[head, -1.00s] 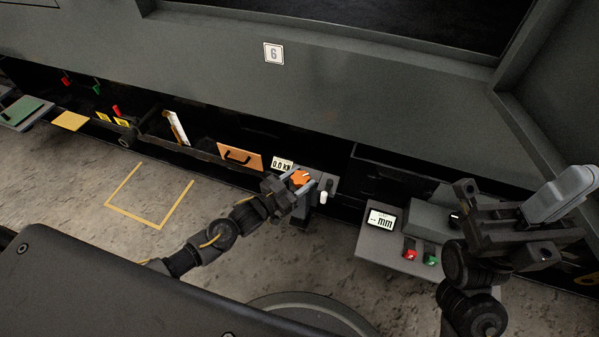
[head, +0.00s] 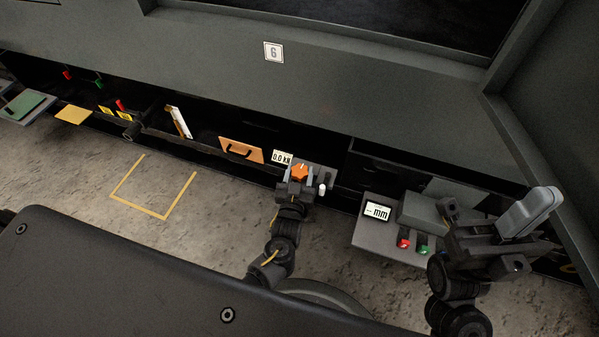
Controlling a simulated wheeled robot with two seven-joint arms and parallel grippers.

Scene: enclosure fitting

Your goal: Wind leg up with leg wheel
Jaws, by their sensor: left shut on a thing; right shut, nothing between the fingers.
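The orange leg wheel (head: 300,172) is a small lobed knob on a grey unit at the foot of the enclosure, beside a display (head: 282,158) reading 0.0 kN. My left gripper (head: 298,176) is shut on the wheel, with its fingers on either side and its arm coming up from below. The fingers partly hide the wheel's rim. The leg itself cannot be made out. My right gripper (head: 497,240) is shut with nothing between its fingers, at the right, by a light grey rounded block (head: 530,212).
A white-topped peg (head: 322,189) stands just right of the wheel. Further right is a grey console with an "mm" display (head: 377,211), a red button (head: 403,244) and a green button (head: 423,250). An orange panel with a handle (head: 241,150) lies left. Yellow floor marking (head: 140,207) encloses bare floor.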

